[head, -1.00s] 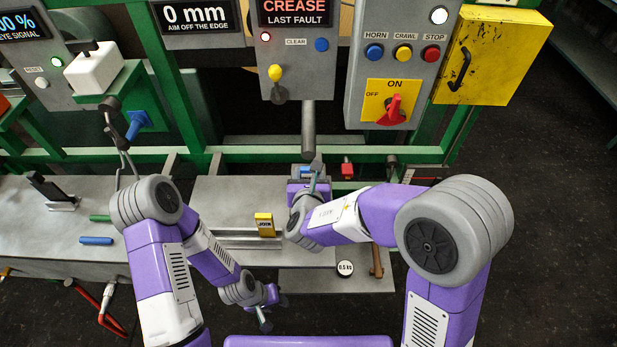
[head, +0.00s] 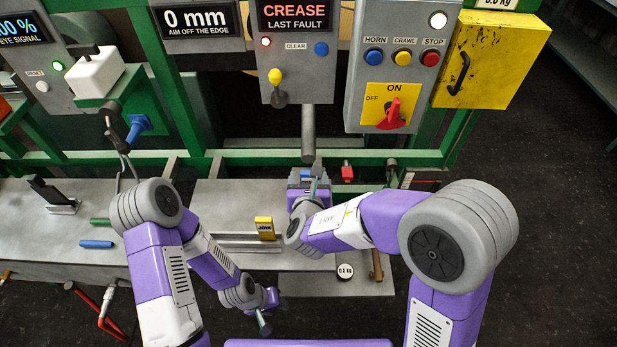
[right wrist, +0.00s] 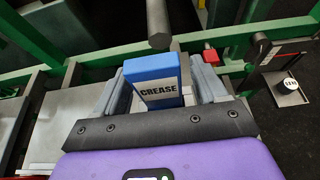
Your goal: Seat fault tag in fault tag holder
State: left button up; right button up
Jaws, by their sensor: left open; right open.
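A blue block tag labelled CREASE (right wrist: 156,90) stands between the two grey fingers of my right gripper (right wrist: 160,82) in the right wrist view. The fingers are open, one on each side of it; I cannot tell whether either touches it. In the head view my right gripper (head: 308,178) is at the back of the grey bench and mostly hides the tag. A yellow tag labelled JOIN (head: 265,228) stands at the grey rail (head: 245,242), which may be the holder. My left gripper (head: 265,314) is open and empty, low near the bench's front edge.
The display (head: 295,15) reads CREASE, LAST FAULT. A grey rod (head: 308,135) hangs just behind my right gripper. A round 0.5 kg weight (head: 345,272) is at front right. Blue (head: 96,244) and green (head: 100,220) sticks lie on the left bench.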

jog(key=p+v, duration=0.2)
jog(key=v, duration=0.9)
jog(key=shift+s, duration=0.15)
